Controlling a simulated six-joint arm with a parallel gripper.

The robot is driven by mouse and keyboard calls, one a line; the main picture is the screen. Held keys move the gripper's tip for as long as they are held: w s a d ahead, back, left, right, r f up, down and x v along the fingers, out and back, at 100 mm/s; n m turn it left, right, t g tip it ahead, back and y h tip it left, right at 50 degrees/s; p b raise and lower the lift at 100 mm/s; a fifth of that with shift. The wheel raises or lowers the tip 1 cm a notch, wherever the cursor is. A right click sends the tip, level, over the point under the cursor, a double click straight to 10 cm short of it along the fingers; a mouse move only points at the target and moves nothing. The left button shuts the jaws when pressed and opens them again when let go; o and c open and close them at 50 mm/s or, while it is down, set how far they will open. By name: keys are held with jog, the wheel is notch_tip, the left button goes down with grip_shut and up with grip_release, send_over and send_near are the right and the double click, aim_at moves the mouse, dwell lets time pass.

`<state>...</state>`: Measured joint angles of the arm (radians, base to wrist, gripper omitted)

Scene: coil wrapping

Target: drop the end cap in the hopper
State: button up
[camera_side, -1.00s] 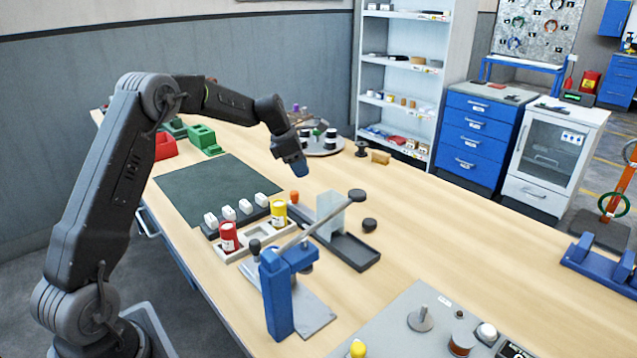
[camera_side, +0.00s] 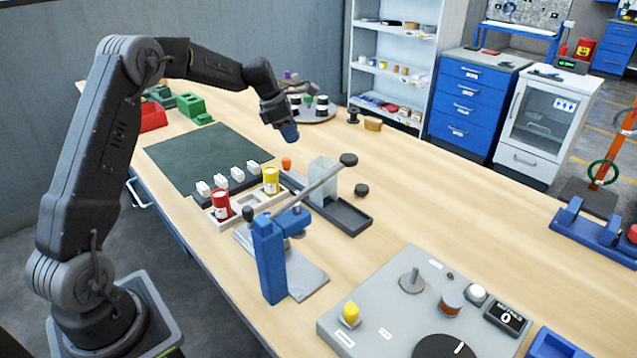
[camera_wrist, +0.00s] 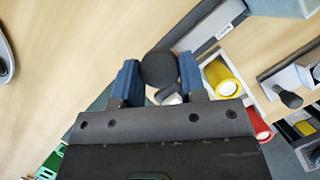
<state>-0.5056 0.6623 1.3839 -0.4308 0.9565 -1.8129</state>
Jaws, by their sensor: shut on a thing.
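My gripper (camera_side: 289,133) hangs above the bench, beyond the dark mat's right corner in the side view. In the wrist view, its two blue fingers (camera_wrist: 158,80) are shut on a dark round end cap (camera_wrist: 159,67). In the side view the fingers hide the cap. The hopper (camera_side: 323,182) looks like a pale, translucent upright box on a dark tray (camera_side: 350,218). It stands nearer the camera and to the right of my gripper, apart from it. Its inside cannot be seen.
A lever press (camera_side: 270,258) stands in front of the hopper, its arm slanting up past it. A red spool (camera_side: 221,205) and a yellow spool (camera_side: 271,181) sit in a pale holder. A dark disc (camera_side: 361,190) lies right of the hopper.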

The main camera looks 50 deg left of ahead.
jog(key=s+d+r+m+g+h, duration=0.15)
jog(key=d+r+m, duration=0.25)
jog(key=d, duration=1)
jog(key=shift+s+d+f+y, duration=0.1)
jog(key=shift+s+f, duration=0.1)
jog(key=shift+f, duration=0.4)
jog(key=shift+s+d+f+y, duration=0.1)
jog(key=shift+s+f, duration=0.05)
jog(key=shift+f, duration=0.5)
jog(key=shift+s+f+y, duration=0.1)
jog(key=shift+s+f, duration=0.1)
jog(key=shift+f, duration=0.4)
